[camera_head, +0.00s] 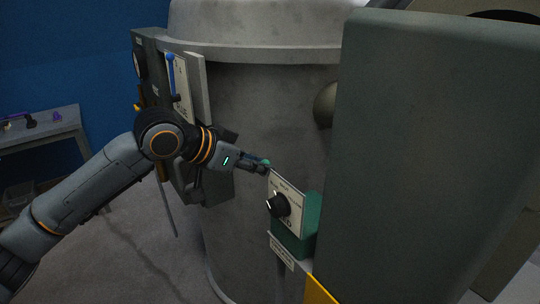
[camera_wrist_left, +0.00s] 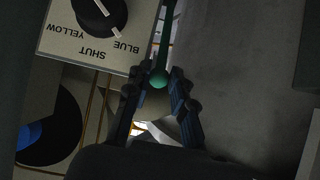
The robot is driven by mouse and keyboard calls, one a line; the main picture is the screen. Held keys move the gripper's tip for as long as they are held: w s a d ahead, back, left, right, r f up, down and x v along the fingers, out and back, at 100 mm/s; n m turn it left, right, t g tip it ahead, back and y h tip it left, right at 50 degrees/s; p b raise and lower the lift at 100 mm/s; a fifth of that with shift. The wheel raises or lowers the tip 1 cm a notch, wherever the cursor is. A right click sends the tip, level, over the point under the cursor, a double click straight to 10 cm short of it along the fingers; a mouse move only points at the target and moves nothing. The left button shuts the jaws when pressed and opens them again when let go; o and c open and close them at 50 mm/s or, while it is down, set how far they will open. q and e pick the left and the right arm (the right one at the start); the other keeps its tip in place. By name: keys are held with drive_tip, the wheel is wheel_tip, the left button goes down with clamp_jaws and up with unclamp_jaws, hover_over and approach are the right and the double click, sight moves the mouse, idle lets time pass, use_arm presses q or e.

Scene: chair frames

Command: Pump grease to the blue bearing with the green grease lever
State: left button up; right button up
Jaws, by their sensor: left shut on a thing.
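The green grease lever shows in the left wrist view as a thin green rod with a round green knob (camera_wrist_left: 158,79). A bit of green also shows at my fingertips in the head view. My left gripper (camera_head: 264,167) is shut on this lever; in the wrist view its dark fingers (camera_wrist_left: 159,90) lie on both sides of the knob. Beside the lever is a selector dial (camera_head: 277,205) on a green box (camera_head: 297,238). In the wrist view its pointer (camera_wrist_left: 114,33) is towards the word BLUE. I cannot make out the blue bearing for certain.
A large grey cylinder (camera_head: 262,110) stands behind the lever. A dark grey block (camera_head: 425,160) fills the right. A panel with a blue-topped handle (camera_head: 170,70) stands behind my left arm. A table (camera_head: 45,125) is at the far left.

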use_arm(q)
drive_tip(key=shift+s+a+f, duration=0.15)
drive_tip(key=shift+a, duration=0.05)
drive_tip(key=shift+s+a+f+b, duration=0.3)
drive_tip(key=shift+s+a+f, duration=0.3)
drive_tip(key=shift+a+f, duration=0.25)
drive_tip(key=shift+s+a+f+b, duration=0.25)
drive_tip(key=shift+s+a+f, duration=0.35)
drive_tip(key=shift+a+f, duration=0.2)
drive_tip(key=shift+r, duration=0.1)
drive_tip(key=w+d+r+p, duration=0.2)
drive_tip(key=d+r+p, duration=0.1)
drive_tip(key=p, duration=0.3)
drive_tip(key=shift+w+d+r, duration=0.3)
drive_tip(key=shift+d+r, duration=0.1)
drive_tip(key=shift+r, duration=0.05)
drive_tip(key=shift+w+d, duration=0.25)
